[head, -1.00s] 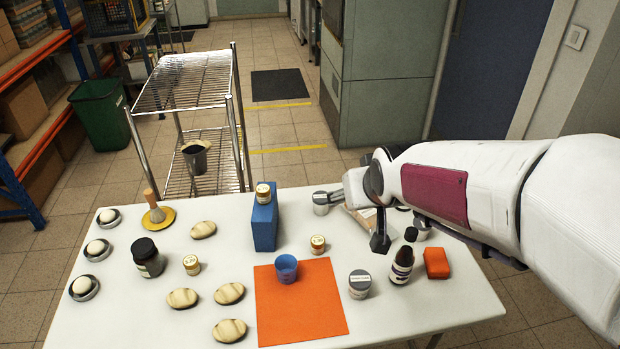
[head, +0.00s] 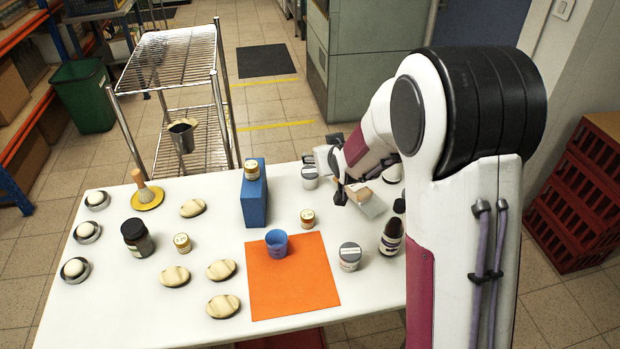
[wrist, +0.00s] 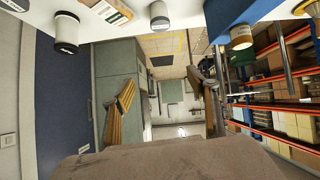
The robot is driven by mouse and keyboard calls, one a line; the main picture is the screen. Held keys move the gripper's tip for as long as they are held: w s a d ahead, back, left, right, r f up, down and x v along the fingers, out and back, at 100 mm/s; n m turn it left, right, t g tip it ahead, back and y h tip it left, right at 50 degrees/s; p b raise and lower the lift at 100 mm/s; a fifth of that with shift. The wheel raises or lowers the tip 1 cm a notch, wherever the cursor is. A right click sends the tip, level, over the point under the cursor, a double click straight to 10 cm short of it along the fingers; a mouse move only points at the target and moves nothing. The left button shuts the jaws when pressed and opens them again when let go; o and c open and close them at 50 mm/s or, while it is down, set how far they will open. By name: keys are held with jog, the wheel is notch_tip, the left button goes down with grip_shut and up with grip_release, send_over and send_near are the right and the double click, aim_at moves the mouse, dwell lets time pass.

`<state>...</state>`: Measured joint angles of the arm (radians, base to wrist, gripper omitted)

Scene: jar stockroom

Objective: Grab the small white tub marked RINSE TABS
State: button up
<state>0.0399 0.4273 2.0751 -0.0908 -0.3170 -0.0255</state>
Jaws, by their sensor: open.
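Two white tubs with grey lids show in the head view. One (head: 310,180) stands at the back of the white table, right of the blue block. The other (head: 349,260) stands right of the orange mat. The lettering on both is too small to read, so I cannot tell which says RINSE TABS. My gripper (head: 331,176) is open at the back of the table, just right of the back tub and apparently empty. In the wrist view its fingers (wrist: 165,92) are spread, with one white tub (wrist: 159,14) and another dark-lidded white tub (wrist: 66,33) beyond them, near the top edge.
A blue block (head: 255,205) carries a gold-lidded jar (head: 252,169). A blue cup (head: 277,243) stands on the orange mat (head: 310,290). A dark bottle (head: 391,237) stands near my arm.

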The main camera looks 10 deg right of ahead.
jog(key=w+f+t, duration=0.1)
jog(key=w+f, duration=0.5)
jog(key=f, duration=0.3)
jog(key=t, duration=0.2)
send_near(313, 177)
jog(key=shift+n+y, duration=0.3)
jog(key=shift+y, duration=0.1)
jog(key=x, duration=0.5)
jog(key=shift+d, duration=0.2)
jog(key=shift+w, duration=0.1)
jog(key=shift+x, duration=1.15)
jog(key=shift+w, duration=0.1)
jog(key=shift+g, duration=0.3)
jog(key=shift+x, duration=2.5)
jog(key=c, duration=1.4)
